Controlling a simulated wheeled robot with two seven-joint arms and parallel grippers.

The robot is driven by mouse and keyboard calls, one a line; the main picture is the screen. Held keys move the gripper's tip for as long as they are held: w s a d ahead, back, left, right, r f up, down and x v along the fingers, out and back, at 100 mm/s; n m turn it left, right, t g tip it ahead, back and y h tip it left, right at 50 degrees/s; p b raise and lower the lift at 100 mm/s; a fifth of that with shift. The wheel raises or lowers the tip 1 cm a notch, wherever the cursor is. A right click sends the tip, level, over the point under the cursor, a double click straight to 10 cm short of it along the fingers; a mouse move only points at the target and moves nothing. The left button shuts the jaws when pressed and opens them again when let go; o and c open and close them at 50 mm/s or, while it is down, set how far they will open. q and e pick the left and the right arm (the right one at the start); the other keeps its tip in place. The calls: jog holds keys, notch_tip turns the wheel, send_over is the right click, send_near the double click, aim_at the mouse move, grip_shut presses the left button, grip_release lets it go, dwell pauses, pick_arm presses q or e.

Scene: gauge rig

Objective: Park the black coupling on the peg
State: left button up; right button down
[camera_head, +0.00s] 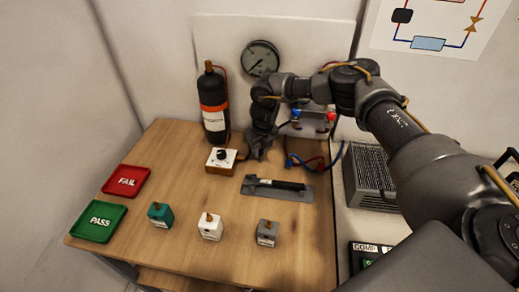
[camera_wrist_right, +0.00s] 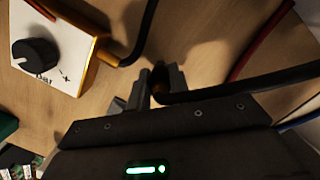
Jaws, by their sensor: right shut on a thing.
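My right gripper (camera_head: 257,154) reaches down near the tabletop, just right of the white box with the black knob (camera_head: 222,158). In the right wrist view its fingers (camera_wrist_right: 157,86) are shut on a dark piece with a brassy edge, which I take as the black coupling (camera_wrist_right: 160,77). A black hose (camera_wrist_right: 235,88) runs from it to the right. The fingers hide much of the coupling. I cannot make out the peg for certain in either view. My left gripper is not in view.
A black gas bottle (camera_head: 213,105) and a gauge (camera_head: 260,58) stand behind. A manifold with red and blue knobs (camera_head: 308,122) is close right of the gripper. A grey tray with a black tool (camera_head: 278,186), several small blocks, and PASS (camera_head: 98,221) and FAIL (camera_head: 127,181) trays lie nearer.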

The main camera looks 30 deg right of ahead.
jog(key=shift+f+b, duration=0.35)
jog(key=shift+f, duration=0.25)
jog(key=shift+f, duration=0.15)
dwell(0.3)
jog(key=c, duration=0.9)
grip_release()
jog(key=shift+o, duration=0.2)
notch_tip(320, 180, up, 11)
jog(key=s+b, duration=0.1)
jog(key=b, duration=0.1)
jog(key=shift+s+f, duration=0.15)
jog(key=shift+s, duration=0.15)
